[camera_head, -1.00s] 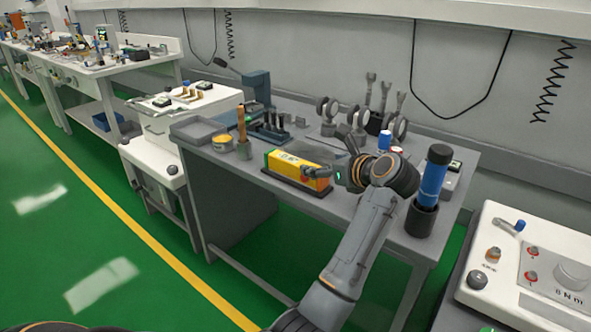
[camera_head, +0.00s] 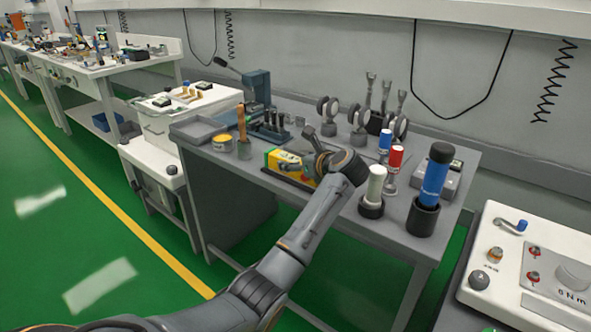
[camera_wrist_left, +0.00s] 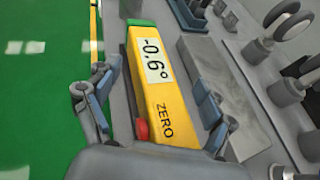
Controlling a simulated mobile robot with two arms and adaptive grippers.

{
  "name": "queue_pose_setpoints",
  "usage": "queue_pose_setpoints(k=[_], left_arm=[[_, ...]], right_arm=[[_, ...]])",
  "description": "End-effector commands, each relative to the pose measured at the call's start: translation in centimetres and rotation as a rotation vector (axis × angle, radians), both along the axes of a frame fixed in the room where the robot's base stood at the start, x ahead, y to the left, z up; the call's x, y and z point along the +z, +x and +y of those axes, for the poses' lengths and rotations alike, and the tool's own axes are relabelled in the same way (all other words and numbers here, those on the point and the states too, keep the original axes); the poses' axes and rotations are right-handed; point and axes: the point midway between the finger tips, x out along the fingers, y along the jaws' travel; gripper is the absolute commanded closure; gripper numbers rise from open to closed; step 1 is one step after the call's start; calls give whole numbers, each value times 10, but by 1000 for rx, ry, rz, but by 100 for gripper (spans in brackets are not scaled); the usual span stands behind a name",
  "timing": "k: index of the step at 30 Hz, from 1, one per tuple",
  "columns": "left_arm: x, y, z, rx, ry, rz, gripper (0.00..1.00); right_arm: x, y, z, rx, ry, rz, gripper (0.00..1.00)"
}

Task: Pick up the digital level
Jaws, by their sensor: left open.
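The digital level is a yellow block with a green end, a display reading -0,6° and the word ZERO. It lies on the grey bench; in the head view the digital level (camera_head: 284,160) is partly hidden behind my left gripper (camera_head: 307,157). In the left wrist view the digital level (camera_wrist_left: 160,85) lies lengthwise between the two spread fingers of my left gripper (camera_wrist_left: 150,110). The fingers are open, one on each long side, with a gap visible on the left. Contact on the right cannot be told. My right gripper does not show.

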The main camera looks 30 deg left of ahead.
Motion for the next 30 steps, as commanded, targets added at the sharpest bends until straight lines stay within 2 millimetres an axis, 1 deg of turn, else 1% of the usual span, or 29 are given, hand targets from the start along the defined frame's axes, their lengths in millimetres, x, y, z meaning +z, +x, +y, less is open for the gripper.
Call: queue_pose_setpoints(k=[5, 6, 11, 12, 14, 15, 17, 18, 26, 30], left_arm=[[0, 0, 0, -1, 0, 0, 17], [0, 0, 0, -1, 0, 0, 26], [0, 0, 0, 0, 0, 0, 58], [0, 0, 0, 0, 0, 0, 66], [0, 0, 0, 0, 0, 1, 78], [0, 0, 0, 0, 0, 1, 87], [-1, 0, 0, 0, 0, 1, 99], [-1, 0, 0, 0, -1, 2, 100], [0, 0, 0, 0, 0, 1, 100], [4, 0, -1, -1, -2, 1, 100]], right_arm=[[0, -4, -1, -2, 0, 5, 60], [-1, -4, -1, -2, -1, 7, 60], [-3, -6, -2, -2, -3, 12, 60], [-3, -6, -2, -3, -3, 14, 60], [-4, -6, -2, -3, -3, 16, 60], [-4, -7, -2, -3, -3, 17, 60], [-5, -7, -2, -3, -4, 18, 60], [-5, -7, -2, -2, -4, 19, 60], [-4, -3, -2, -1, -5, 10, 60], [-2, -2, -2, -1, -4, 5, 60]])
